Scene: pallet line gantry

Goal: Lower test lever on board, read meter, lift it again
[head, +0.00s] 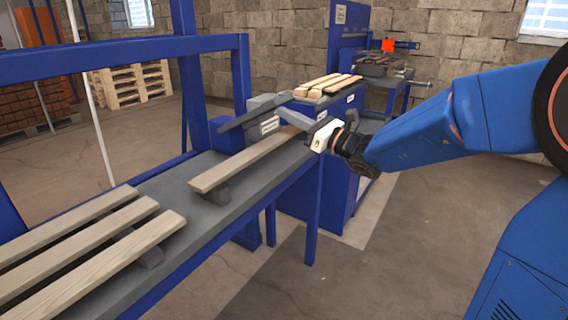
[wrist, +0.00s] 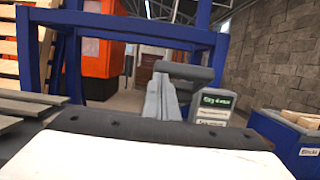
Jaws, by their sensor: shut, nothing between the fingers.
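A long pale board (head: 245,160) lies on the grey bench, raised on small dark blocks. Above its far end is a grey angled bar (head: 255,112), seemingly the test lever; its grey end shows in the wrist view (wrist: 190,72). I cannot tell whether it touches the board. My gripper (head: 286,114) is shut and empty, its grey fingertips close beside the bar; contact is unclear. The fingers also show in the wrist view (wrist: 160,82). The meter (wrist: 216,100), right of them, has a dark screen with green text that seems to start with "Dry"; the rest is unclear.
Several pale slats (head: 90,245) lie at the bench's near left. Short wooden pieces (head: 325,85) rest on a blue cabinet (head: 335,190) behind. Blue gantry posts (head: 190,70) stand along the far side. The floor right of the bench is clear.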

